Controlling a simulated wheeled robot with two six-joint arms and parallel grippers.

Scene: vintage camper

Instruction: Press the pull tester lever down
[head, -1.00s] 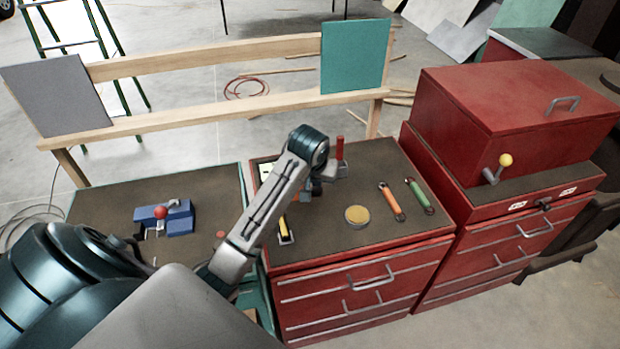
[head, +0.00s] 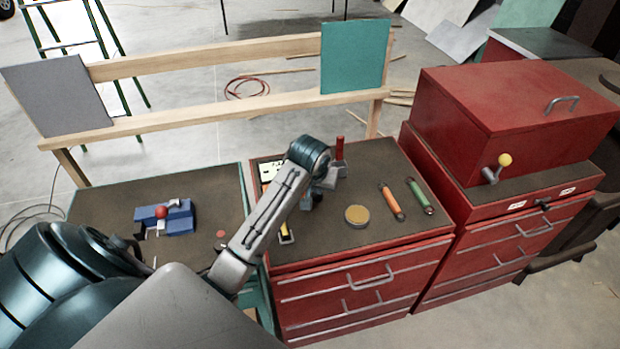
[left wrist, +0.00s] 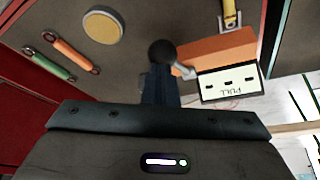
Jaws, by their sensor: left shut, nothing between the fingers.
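The pull tester is an orange box with a white panel marked PULL (left wrist: 230,83), seen at the right of the left wrist view. In the head view its white panel (head: 268,171) shows beside my left arm, which hides much of the rest. A lever with a black ball knob (left wrist: 162,51) and a grey rod sticks out from the box. My left gripper (left wrist: 159,77) is shut and empty, its fingertips at the knob in the picture. I cannot tell whether they touch. In the head view the gripper (head: 310,200) is partly hidden behind its wrist. My right gripper is not in view.
On the same bench top are a yellow disc (head: 357,215), an orange tool (head: 391,201), a green tool (head: 419,195) and a red upright handle (head: 339,149). A blue vise-like device (head: 177,217) is on the left bench. A red cabinet (head: 520,110) stands right.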

